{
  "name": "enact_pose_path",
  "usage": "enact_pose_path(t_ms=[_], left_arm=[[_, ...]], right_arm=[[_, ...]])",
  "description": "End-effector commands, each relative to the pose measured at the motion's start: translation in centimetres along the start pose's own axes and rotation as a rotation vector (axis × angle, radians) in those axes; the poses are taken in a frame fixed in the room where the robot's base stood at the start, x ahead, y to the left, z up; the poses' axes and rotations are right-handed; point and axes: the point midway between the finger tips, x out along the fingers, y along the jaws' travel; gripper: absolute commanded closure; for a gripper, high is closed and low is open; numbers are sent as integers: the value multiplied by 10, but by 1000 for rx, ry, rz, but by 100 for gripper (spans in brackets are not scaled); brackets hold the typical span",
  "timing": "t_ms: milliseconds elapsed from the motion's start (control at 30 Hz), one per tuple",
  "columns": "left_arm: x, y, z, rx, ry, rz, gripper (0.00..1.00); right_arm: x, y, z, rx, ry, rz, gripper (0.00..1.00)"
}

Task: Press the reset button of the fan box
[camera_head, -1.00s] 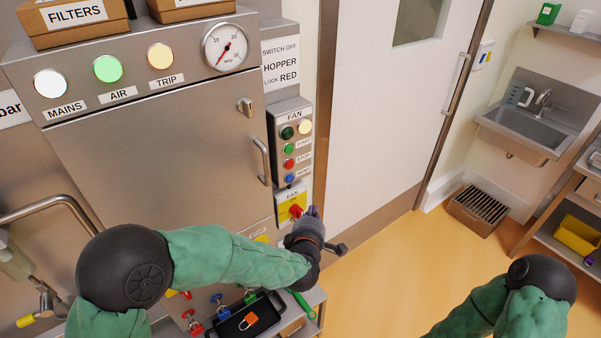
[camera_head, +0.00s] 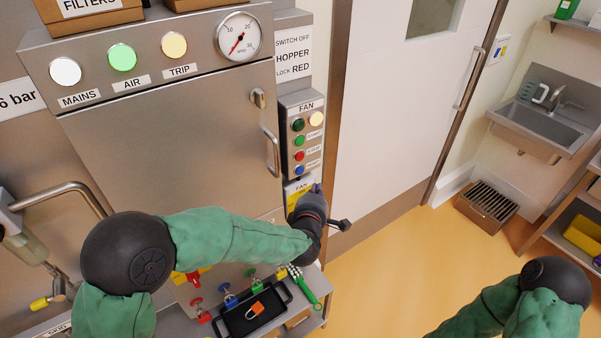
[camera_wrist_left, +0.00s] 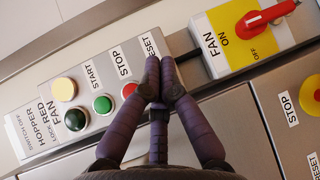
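The grey fan box (camera_head: 303,135) is on the wall right of the cabinet. It carries a green, a red and a blue button in a column below two lamps. The blue reset button (camera_head: 299,169) is lowest. My left gripper (camera_head: 317,188) is just below the box, pointing at the wall. My right gripper is out of view.
A red rotary handle (camera_wrist_left: 265,22) on a yellow plate sits close beside the fingers. The cabinet door handle (camera_head: 271,152) is left of the box. Below are a black tray (camera_head: 232,326) with an orange padlock (camera_head: 256,309) and several coloured valves.

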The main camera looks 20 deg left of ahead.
Motion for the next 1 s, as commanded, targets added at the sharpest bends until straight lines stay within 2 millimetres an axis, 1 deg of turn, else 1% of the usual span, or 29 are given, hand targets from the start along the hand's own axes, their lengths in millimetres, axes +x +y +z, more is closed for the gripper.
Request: enact_pose_path(t_ms=[33,200,400,600,1000], left_arm=[[5,1,-5,-1,2,1,100],[20,6,-19,0,2,2,100],[31,10,-30,1,1,0,100],[35,14,-33,2,0,0,100],[35,14,-33,2,0,0,100]], right_arm=[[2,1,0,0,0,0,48],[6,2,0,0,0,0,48],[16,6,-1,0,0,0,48],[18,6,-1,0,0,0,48],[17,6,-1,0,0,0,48]])
